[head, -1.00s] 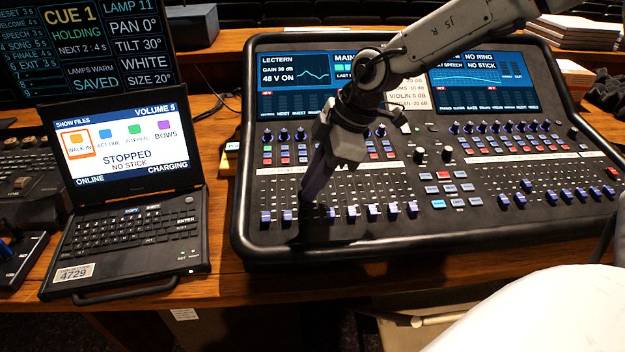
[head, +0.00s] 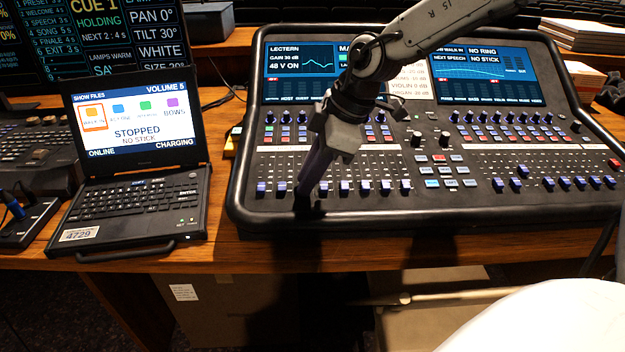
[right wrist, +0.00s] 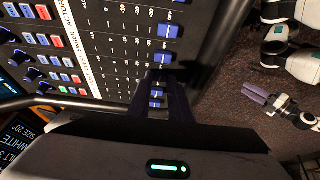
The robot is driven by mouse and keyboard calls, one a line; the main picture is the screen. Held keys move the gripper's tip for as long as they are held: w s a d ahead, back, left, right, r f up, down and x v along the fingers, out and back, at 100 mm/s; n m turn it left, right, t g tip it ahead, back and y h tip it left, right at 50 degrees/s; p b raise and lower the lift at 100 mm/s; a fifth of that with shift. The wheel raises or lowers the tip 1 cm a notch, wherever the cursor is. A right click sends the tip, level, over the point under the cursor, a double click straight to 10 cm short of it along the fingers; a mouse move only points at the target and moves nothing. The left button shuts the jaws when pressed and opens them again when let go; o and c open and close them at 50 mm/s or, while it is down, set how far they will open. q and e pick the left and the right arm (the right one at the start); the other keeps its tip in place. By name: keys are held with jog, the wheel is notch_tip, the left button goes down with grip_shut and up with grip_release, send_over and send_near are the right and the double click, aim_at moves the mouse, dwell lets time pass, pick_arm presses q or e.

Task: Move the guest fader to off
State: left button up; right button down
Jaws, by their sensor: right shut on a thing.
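The mixing desk (head: 420,215) has a row of blue-capped faders along its front. My right gripper (head: 302,204) comes down over the left bank, at the third fader from the left. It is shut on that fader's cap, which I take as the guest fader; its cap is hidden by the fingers. In the right wrist view my right gripper (right wrist: 164,92) reaches in among the fader caps, and a neighbouring cap (right wrist: 168,31) lies close to an OFF mark. My left gripper (right wrist: 256,95) shows at the right of that view, away from the desk; its opening is unclear.
Neighbouring fader caps (head: 344,188) stand close on both sides of my right gripper. A laptop (head: 135,205) sits left of the desk. A raised black rim (head: 430,223) runs along the desk's front. Papers (head: 585,35) are stacked at the back right.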

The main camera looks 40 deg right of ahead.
jog(key=shift+s+f, duration=0.15)
jog(key=shift+s, duration=0.05)
jog(key=c, duration=1.6)
grip_release()
pick_arm(q)
jog(key=shift+w+a+r, duration=0.1)
jog(key=shift+w+r, duration=0.1)
jog(key=shift+w, duration=0.25)
pick_arm(e)
jog(key=shift+r, duration=0.4)
pick_arm(q)
jog(key=shift+s+f, duration=0.1)
jog(key=shift+s, duration=0.2)
pick_arm(e)
jog(key=v, duration=0.9)
jog(key=shift+s+d+r, duration=0.1)
jog(key=shift+r, duration=0.25)
